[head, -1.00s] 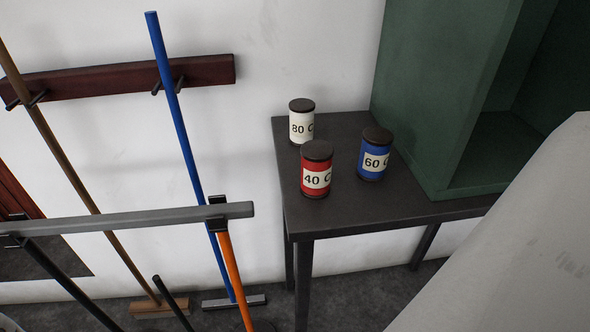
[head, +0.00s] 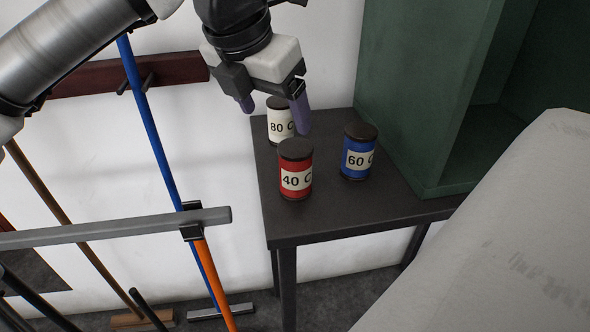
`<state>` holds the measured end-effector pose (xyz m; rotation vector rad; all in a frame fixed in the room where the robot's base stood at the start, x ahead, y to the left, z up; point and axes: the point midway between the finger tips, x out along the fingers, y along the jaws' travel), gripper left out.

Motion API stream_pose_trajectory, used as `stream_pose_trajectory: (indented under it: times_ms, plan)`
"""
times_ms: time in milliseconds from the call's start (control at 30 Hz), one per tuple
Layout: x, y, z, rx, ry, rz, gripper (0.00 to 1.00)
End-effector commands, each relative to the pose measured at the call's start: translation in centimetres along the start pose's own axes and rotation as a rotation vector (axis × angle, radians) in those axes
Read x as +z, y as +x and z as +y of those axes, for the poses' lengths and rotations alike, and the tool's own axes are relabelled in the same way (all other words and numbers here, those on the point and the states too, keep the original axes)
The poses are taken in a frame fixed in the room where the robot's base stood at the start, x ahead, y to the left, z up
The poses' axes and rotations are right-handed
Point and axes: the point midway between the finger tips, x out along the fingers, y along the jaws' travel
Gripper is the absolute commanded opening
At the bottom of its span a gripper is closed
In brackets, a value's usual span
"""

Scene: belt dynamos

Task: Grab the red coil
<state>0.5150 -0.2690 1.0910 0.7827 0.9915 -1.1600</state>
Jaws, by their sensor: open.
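The red coil (head: 296,183) is a small upright cylinder with dark ends and a white label reading "40 C". It stands near the front left of the dark table (head: 330,218). My gripper (head: 273,119) is open and empty, its two purple-tipped fingers pointing down. In the picture it is above the red coil and overlaps the white coil (head: 280,126) behind it. I cannot tell its exact depth. The gripper hides part of the white coil's surroundings.
A blue coil (head: 358,158) labelled "60" stands to the right of the red one. A green cabinet (head: 405,110) borders the table's right side. A grey rail (head: 120,229) and broom handles stand at the left. A pale slanted surface (head: 490,240) fills the lower right.

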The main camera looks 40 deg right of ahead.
Motion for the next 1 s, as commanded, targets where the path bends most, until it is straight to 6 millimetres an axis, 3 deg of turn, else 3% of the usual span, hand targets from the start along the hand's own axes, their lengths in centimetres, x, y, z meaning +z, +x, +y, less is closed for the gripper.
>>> stream_pose_trajectory:
  times_ms: [300, 567, 800, 1000]
  plan:
    - [0.0, 5.9, -0.2, -0.006, 0.004, -0.001, 0.78]
    - [0.3, 7.8, -0.5, -0.008, 0.005, -0.002, 0.78]
    - [0.8, 11.3, -0.9, -0.008, 0.004, -0.002, 0.78]
    - [0.8, 12.2, -0.9, -0.006, 0.004, -0.004, 0.78]
